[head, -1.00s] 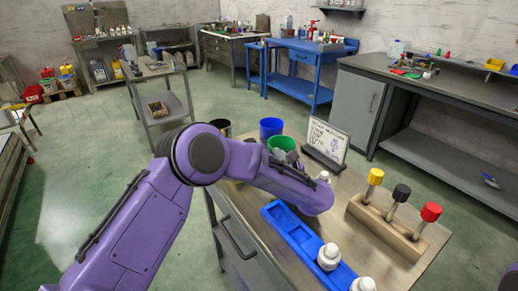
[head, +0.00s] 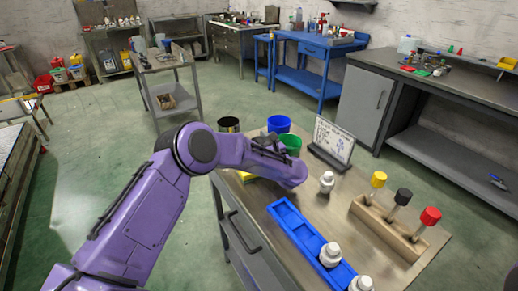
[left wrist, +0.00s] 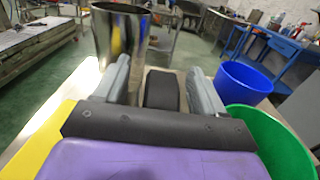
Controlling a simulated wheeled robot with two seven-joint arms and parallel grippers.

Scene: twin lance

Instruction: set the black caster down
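My left gripper (head: 270,146) is over the near table, beside the green cup (head: 290,144). In the left wrist view its two grey fingers (left wrist: 159,70) stand apart. A black rounded block (left wrist: 161,90), which looks like the black caster, sits between them. Narrow gaps seem to show on both sides of it. Its underside is hidden, so I cannot tell whether it touches the table. My right gripper is not in view.
A dark shiny cup (left wrist: 120,40) stands left of the fingers; the blue cup (left wrist: 243,82) is at right. A yellow piece (head: 246,176) lies below the arm. A white bottle (head: 326,182), blue tray (head: 290,222), sign (head: 331,142) and wooden rack (head: 385,228) share the table (head: 325,212).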

